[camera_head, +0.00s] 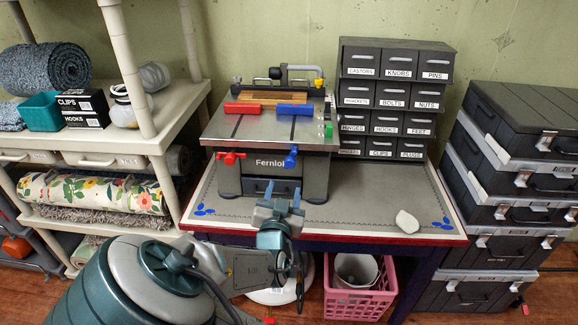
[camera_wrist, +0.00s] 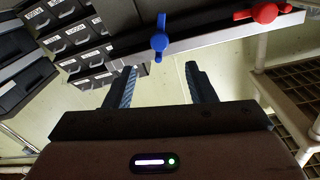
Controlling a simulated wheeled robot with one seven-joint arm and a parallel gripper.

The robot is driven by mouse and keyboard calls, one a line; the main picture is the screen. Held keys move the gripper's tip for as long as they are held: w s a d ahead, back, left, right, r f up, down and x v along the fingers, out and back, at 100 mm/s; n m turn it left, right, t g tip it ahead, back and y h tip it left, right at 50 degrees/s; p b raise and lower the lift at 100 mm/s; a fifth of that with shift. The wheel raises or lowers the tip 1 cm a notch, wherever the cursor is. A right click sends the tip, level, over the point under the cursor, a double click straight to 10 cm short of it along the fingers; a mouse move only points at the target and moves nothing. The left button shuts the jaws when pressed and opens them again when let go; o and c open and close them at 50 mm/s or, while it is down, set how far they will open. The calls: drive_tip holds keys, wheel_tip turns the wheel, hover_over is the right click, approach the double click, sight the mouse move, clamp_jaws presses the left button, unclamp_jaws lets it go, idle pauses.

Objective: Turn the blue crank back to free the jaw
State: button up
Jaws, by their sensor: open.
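The blue crank (camera_head: 291,157) is on the front edge of the grey benchtop machine (camera_head: 214,125), right of a red crank (camera_head: 230,157). The blue jaw (camera_head: 295,109) lies on the machine's top, above the blue crank, with a red jaw (camera_head: 243,108) to its left. My gripper (camera_head: 281,193) is open and empty, in front of the machine and below the blue crank, apart from it. In the wrist view the blue crank (camera_wrist: 160,40) shows beyond and between my open fingers (camera_wrist: 160,85), with the red crank (camera_wrist: 264,12) to the right.
A dark drawer cabinet (camera_head: 396,97) with labelled drawers stands right of the machine. A pale lump (camera_head: 406,221) lies on the table's grey mat (camera_head: 365,205). Shelving (camera_head: 170,120) is at left, stacked black cases (camera_head: 510,210) at right. The table's right front is mostly clear.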

sight(290, 165)
drive_tip(key=w, duration=0.7)
drive_tip(key=w+d, duration=0.1)
drive_tip(key=w, duration=0.3)
drive_tip(key=shift+w+p, duration=0.1)
drive_tip(key=shift+p, duration=0.3)
drive_tip(key=shift+f, duration=0.1)
drive_tip(key=c, duration=1)
